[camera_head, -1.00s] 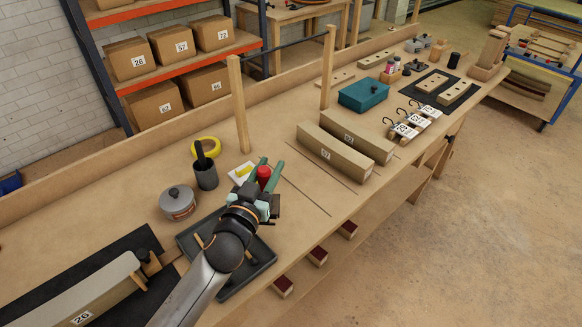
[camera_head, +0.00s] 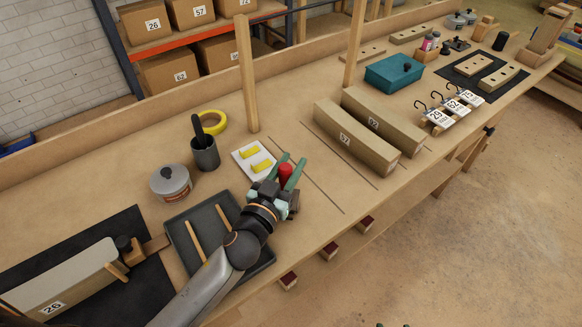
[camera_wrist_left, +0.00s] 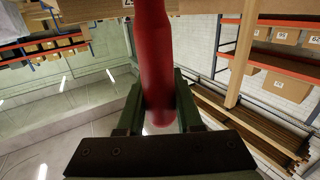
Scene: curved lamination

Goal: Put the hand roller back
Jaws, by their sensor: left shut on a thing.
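My left gripper (camera_head: 287,170) is shut on a red handle (camera_head: 285,174), which I take to be the hand roller's. It is held above the bench near the right corner of a dark grey tray (camera_head: 181,250). In the left wrist view the red handle (camera_wrist_left: 154,60) stands between the two green fingers. The roller end of the tool cannot be made out. Two wooden sticks lie in the tray, partly behind my left arm. Two small green tips at the bottom edge of the head view may be my right gripper (camera_head: 393,325).
A white card with yellow pieces (camera_head: 241,153), a dark cup (camera_head: 205,154), yellow tape (camera_head: 213,122) and a grey tin (camera_head: 171,184) stand behind the tray. A curved form marked 26 (camera_head: 70,280) lies left. Bare bench separates card and blocks.

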